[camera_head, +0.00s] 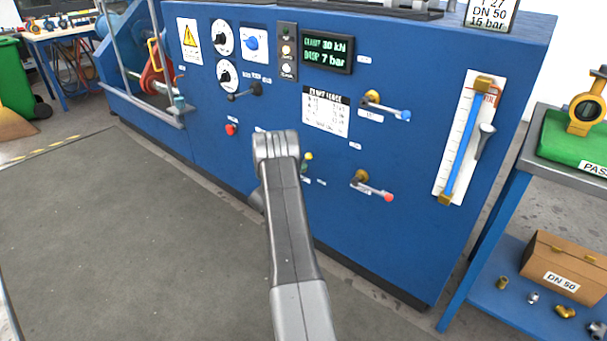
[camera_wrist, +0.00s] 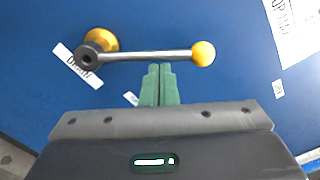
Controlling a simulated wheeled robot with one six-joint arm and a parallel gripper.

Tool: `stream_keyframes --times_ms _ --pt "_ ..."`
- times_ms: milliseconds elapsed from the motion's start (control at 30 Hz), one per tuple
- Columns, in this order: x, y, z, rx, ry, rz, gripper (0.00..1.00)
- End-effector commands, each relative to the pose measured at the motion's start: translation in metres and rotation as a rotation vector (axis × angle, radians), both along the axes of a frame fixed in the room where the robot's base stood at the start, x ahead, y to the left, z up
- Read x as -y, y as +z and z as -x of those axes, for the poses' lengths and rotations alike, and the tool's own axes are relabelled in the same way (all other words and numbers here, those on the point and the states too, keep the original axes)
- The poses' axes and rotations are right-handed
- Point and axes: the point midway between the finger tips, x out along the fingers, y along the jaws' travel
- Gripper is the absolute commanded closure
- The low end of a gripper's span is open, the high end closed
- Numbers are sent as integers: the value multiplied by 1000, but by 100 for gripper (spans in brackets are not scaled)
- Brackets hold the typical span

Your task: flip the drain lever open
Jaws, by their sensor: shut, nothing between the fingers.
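The drain lever fills the upper part of the wrist view: a metal bar (camera_wrist: 150,56) with a brass and dark hub at the left and a yellow knob (camera_wrist: 203,54) at the right. In the head view only the yellow knob (camera_head: 309,156) shows clearly; my arm hides the hub and most of the bar.
A side table (camera_head: 550,176) stands at the right. The floor left of my arm is clear.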

Motion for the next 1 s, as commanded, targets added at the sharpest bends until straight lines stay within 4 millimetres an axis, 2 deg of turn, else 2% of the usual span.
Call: stream_keyframes --times_ms 200,567,1000 --pt "-12 14 -8 -117 3 164 100" --pt "-27 22 -19 -276 2 382 100" --pt "-35 24 -25 -279 1 385 100"
